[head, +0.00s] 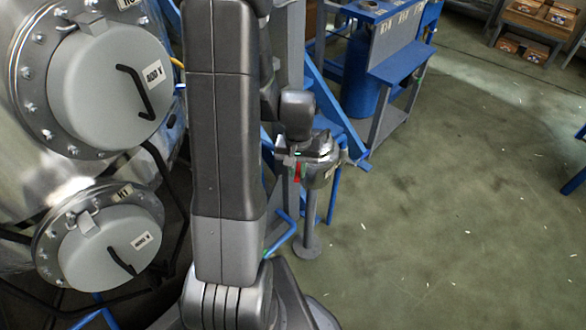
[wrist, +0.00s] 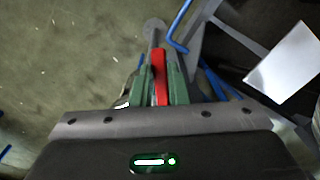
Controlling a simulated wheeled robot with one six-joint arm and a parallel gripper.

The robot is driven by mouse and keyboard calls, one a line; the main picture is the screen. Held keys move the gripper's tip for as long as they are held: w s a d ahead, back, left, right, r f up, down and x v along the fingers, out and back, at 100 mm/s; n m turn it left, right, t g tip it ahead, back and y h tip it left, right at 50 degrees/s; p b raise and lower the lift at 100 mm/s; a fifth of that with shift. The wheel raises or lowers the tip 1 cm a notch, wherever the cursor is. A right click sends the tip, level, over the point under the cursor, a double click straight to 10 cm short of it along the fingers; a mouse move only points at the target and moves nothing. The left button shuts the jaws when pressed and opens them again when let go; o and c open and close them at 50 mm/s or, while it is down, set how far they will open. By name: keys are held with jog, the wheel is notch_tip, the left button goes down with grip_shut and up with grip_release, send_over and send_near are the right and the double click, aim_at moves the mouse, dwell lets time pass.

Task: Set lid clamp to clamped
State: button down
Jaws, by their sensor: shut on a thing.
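A red lever (wrist: 160,78), which looks like the lid clamp's handle, stands between the green fingers of my gripper (wrist: 159,66) in the wrist view. The fingers are shut on it. In the head view, a small piece of the red lever (head: 297,172) shows below my gripper (head: 296,168), at the left side of a small silver vessel (head: 322,178) on a post. My wrist covers much of the vessel's top, so I cannot tell whether the clamp is clamped.
Two round grey hatches (head: 112,85) (head: 110,247) with black handles are on the steel tank at the left. A blue frame and workbench (head: 392,62) stand behind the vessel. The vessel's post (head: 308,218) rises from a round floor base.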

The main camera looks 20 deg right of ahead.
jog(key=shift+s+d+n+b, duration=0.15)
jog(key=shift+d+n, duration=0.6)
jog(key=shift+n, duration=1)
jog(key=shift+d+n+b, duration=0.2)
jog(key=shift+d+n, duration=0.55)
jog(key=shift+n, duration=1.05)
jog(key=shift+s+d+n+b, duration=0.15)
jog(key=shift+d+n, duration=0.6)
jog(key=shift+n, duration=1)
jog(key=shift+w, duration=0.1)
jog(key=c, duration=1.4)
grip_release()
notch_tip(320, 180, up, 14)
jog(key=p, duration=0.1)
jog(key=shift+f, duration=0.1)
